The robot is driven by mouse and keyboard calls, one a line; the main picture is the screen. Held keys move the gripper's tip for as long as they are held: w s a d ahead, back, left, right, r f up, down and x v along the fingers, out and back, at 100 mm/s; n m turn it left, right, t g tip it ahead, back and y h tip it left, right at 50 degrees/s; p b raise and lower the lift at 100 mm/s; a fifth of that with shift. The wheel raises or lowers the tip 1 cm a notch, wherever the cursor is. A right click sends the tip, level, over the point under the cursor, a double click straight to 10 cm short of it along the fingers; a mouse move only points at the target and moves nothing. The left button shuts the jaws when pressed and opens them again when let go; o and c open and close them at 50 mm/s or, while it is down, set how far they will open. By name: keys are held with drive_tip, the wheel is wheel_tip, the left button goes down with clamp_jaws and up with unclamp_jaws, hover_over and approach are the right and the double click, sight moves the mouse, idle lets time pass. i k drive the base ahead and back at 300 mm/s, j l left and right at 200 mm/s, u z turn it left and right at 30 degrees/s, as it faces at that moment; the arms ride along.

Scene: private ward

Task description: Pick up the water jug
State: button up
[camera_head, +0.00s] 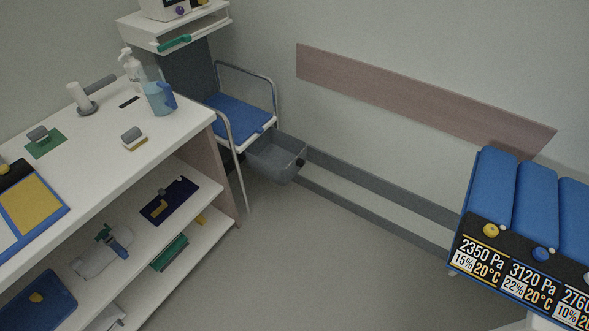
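The water jug (158,97) is a clear, bluish vessel with a blue handle on its right side. It stands upright near the back right corner of the white shelf unit's top (165,130). A white pump bottle (131,70) stands close behind it to the left, partly overlapped by the jug in this view. My gripper is not in view.
A chair with a blue seat (238,118) and metal armrests stands right of the unit. A grey bin (272,160) is beside it. A grey-handled item (83,100) and a small block (132,136) lie near the jug. A blue-padded bed (490,185) is at right; the floor between (320,260) is clear.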

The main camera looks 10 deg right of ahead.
sight(158, 94)
drive_tip(key=i+j, duration=0.2)
drive_tip(key=j, duration=0.15)
drive_tip(key=i+j+z, duration=0.15)
drive_tip(key=j, duration=0.2)
drive_tip(key=i+j, duration=0.15)
drive_tip(key=j, duration=0.25)
drive_tip(key=i+j+z, duration=0.1)
drive_tip(key=j, duration=0.3)
drive_tip(key=i+j, duration=0.2)
drive_tip(key=j, duration=0.15)
drive_tip(key=i+j+z, duration=0.15)
drive_tip(key=j, duration=0.25)
